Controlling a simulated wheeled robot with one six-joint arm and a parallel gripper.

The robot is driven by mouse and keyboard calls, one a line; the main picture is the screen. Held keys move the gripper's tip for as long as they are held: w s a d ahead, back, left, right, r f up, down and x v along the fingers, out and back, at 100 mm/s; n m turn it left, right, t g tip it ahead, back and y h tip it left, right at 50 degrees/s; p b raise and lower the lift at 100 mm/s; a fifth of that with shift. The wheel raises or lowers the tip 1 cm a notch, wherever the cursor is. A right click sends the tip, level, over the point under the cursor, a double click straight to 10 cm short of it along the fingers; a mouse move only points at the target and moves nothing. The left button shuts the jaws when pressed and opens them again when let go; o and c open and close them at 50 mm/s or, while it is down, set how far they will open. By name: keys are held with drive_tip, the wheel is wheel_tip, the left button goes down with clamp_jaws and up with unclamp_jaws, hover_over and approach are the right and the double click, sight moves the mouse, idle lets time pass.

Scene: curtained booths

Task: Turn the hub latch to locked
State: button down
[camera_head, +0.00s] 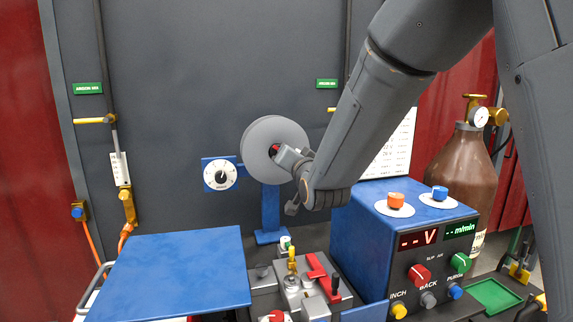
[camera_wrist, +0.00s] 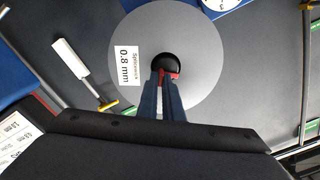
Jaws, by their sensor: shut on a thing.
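A grey wire spool (camera_head: 262,140) hangs upright on a blue stand (camera_head: 270,215) in the head view. In the wrist view the spool (camera_wrist: 203,60) fills the upper middle, with a white label reading 0.8 mm. At its centre is a dark hub with a red latch (camera_wrist: 171,75); a bit of red (camera_head: 275,149) shows there in the head view. My gripper (camera_wrist: 166,80) reaches the hub and is shut on the red latch. The fingers cover part of the latch, so its exact angle is hard to tell. In the head view my gripper (camera_head: 280,154) is at the spool's face.
A white dial (camera_head: 220,175) on a blue plate is left of the spool. A blue control box (camera_head: 345,225) with knobs stands at right, before a brown gas cylinder (camera_head: 462,165). A blue panel (camera_head: 175,275) and a wire feeder with a red lever (camera_head: 320,270) lie below.

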drive_tip(key=m+b, duration=0.6)
drive_tip(key=m, duration=0.1)
drive_tip(key=m+b, duration=0.3)
drive_tip(key=shift+d+f+m, duration=0.1)
drive_tip(key=shift+f+m, duration=0.2)
idle(0.4)
drive_tip(key=c, duration=1.9)
unclamp_jaws()
drive_tip(key=shift+r+b, duration=0.1)
drive_tip(key=shift+b, duration=0.2)
drive_tip(key=b+v, duration=0.1)
drive_tip(key=v, duration=0.6)
drive_tip(key=shift+s+d, duration=0.2)
drive_tip(key=shift+s, duration=0.15)
